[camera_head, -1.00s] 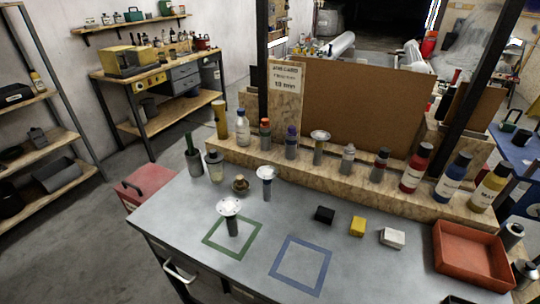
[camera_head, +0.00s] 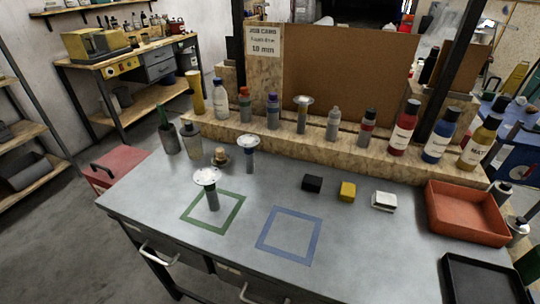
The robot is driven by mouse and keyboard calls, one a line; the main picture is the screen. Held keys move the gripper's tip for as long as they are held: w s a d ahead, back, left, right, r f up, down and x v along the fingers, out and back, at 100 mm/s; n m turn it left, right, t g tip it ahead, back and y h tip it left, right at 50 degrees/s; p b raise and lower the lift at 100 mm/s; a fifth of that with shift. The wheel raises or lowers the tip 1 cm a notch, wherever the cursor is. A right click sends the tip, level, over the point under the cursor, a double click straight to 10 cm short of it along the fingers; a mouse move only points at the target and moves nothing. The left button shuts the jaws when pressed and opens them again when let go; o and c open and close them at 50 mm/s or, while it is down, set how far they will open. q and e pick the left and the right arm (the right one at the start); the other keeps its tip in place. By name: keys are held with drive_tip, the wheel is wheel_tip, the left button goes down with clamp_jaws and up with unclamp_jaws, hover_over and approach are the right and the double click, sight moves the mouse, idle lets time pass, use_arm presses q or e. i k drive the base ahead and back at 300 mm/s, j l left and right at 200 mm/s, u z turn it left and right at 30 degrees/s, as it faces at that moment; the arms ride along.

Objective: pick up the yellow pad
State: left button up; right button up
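The yellow pad (camera_head: 347,191) is a small block lying on the grey workbench top, right of centre. A black pad (camera_head: 312,184) lies to its left and a white pad (camera_head: 384,201) to its right, each a little apart from it. Nothing covers the yellow pad. Neither of my grippers shows in the head view.
A red tray (camera_head: 466,213) and a black tray (camera_head: 478,281) stand at the right. A blue square outline (camera_head: 288,235) is bare. A metal-topped tool (camera_head: 212,196) stands in the green square outline (camera_head: 186,217). Several bottles line the wooden ledge (camera_head: 345,150) behind.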

sight(346, 194)
drive_tip(key=l+z, duration=0.2)
drive_tip(key=z, duration=0.25)
drive_tip(key=k+l+z, duration=0.1)
drive_tip(key=l+z, duration=0.15)
drive_tip(key=z, duration=0.15)
drive_tip(key=l+z, duration=0.25)
drive_tip(key=z, duration=0.2)
